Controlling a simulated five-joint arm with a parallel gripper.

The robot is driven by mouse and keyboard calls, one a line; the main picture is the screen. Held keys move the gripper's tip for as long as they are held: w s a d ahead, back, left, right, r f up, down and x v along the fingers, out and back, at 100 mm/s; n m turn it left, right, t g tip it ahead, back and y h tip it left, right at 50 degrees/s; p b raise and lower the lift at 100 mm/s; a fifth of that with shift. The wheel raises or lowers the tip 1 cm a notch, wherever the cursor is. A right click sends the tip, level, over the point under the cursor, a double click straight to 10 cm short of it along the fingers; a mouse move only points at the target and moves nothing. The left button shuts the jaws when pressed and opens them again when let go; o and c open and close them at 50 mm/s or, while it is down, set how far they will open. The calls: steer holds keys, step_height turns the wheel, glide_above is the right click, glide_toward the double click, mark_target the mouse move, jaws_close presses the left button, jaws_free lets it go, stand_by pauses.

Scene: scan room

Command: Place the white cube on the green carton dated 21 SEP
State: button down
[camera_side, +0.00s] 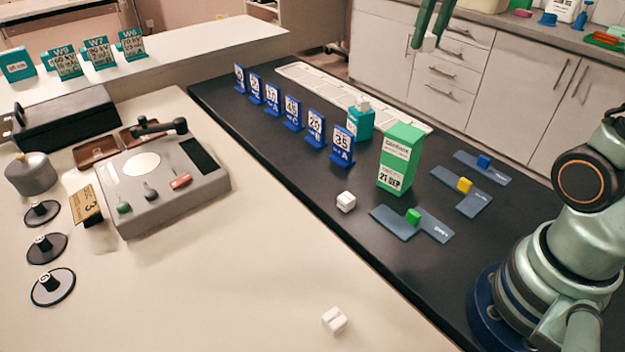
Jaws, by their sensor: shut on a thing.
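The green carton (403,148) stands upright on the black mat, with "21 SEP" printed on its white lower face. My gripper (430,38) is at the top edge of the view, high above the carton and a little to its right in the picture. Its green fingers are shut on a white cube (429,42), which is partly hidden by them. A second white cube (346,201) lies on the black mat left of the carton. A third white cube (334,320) lies on the pale tabletop at the front.
A teal carton (360,124) with a white top stands behind the green one. Several blue number stands (341,147) line the mat. A grey console (160,185) sits at left.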

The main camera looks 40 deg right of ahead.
mark_target(406, 131)
step_height(406, 131, down, 17)
steer(key=shift+r, duration=0.1)
stand_by(0.3)
steer(key=shift+f, duration=0.2)
steer(key=c, duration=0.5)
jaws_free()
steer(key=shift+c, duration=0.2)
step_height(406, 131, up, 12)
steer(key=s, duration=0.2)
steer(key=s+a+f+n+t, duration=0.2)
steer(key=s+a, duration=0.3)
steer(key=a, duration=0.4)
steer(key=shift+f+n+t+y, duration=0.3)
steer(key=shift+n+t, duration=0.2)
steer(key=shift+t, duration=0.2)
steer(key=shift+r, duration=0.1)
